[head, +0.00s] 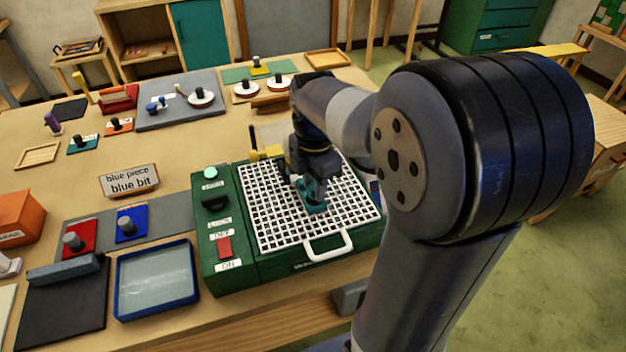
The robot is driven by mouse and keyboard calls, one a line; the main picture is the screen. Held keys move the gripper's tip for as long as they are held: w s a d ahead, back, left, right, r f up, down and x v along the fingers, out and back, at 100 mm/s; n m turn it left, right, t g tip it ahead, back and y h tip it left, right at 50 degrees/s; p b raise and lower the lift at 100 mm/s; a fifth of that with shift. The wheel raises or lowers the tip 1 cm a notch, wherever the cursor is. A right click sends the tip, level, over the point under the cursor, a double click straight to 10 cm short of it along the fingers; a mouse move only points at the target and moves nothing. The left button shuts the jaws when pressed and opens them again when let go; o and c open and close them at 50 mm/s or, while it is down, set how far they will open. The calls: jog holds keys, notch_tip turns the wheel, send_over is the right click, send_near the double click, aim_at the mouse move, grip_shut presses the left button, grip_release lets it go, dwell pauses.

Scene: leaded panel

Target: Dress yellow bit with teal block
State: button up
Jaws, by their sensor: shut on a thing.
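My gripper (313,186) points down over the white grid of the green machine and is shut on a small teal block (316,208). The block is low at the grid, partly hidden by the gripper; I cannot tell whether it touches the grid. A yellow piece with a dark upright part (255,151) shows at the machine's back left corner, left of my gripper. It may be the yellow bit, but it is too small to be sure. My arm hides the area right of the gripper.
The green machine (229,276) has switches on its left and a white handle (328,246) in front. A sign (129,181) reads "blue piece blue bit". Red (79,240) and blue (131,223) knobbed plates and a blue-rimmed tray (120,312) stand left.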

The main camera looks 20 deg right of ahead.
jog(key=s+r+p, duration=0.2)
jog(key=r, duration=0.1)
jog(key=s+r+p, duration=0.1)
jog(key=shift+r+p, duration=0.3)
jog(key=shift+r, duration=0.1)
dwell(0.4)
